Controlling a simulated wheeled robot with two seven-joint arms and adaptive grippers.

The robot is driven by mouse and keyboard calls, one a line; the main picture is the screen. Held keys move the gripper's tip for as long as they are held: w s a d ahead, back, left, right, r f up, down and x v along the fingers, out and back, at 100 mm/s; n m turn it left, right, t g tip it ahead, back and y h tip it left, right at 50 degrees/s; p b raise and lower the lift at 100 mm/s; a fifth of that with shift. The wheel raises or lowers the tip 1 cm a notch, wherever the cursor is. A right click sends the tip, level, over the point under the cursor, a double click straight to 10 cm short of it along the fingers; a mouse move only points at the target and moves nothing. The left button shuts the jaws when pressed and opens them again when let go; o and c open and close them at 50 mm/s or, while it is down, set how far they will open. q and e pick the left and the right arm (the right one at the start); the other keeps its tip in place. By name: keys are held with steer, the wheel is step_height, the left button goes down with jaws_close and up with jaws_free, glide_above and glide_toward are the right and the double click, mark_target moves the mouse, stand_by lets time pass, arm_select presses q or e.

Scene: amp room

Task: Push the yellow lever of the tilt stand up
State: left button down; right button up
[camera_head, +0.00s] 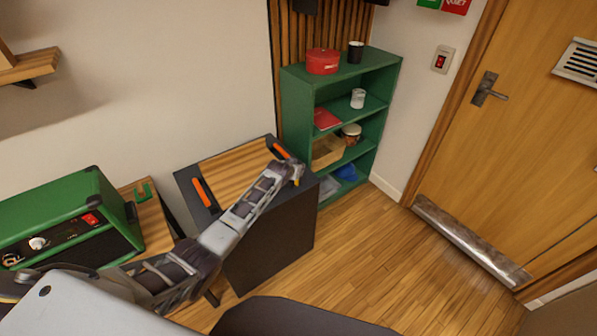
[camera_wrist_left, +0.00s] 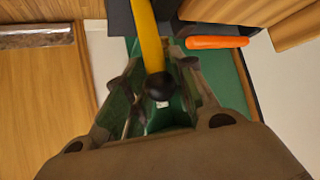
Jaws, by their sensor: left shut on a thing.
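The tilt stand (camera_head: 228,162) has a dark frame, a slatted wooden top and two orange bars, and stands in the middle of the head view. Its top slopes. The yellow lever (camera_wrist_left: 150,38) shows large in the left wrist view, ending in a black knob (camera_wrist_left: 160,86). My left gripper (camera_head: 296,176) reaches across the stand to this side. Its fingers lie on both sides of the knob end and are shut on the lever. My right gripper is out of view.
A green amplifier (camera_head: 75,215) sits on a wooden surface at the left. A green shelf (camera_head: 345,95) with a red pot (camera_head: 322,61), cups and boxes stands behind the stand. The wooden floor (camera_head: 390,250) is clear towards the door (camera_head: 520,140).

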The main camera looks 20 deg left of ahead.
arm_select(q)
steer(key=shift+a+f, duration=0.1)
steer(key=shift+a, duration=0.1)
steer(key=c, duration=1.1)
jaws_free()
steer(key=shift+c, duration=0.2)
steer(key=v, duration=1.2)
stand_by(0.6)
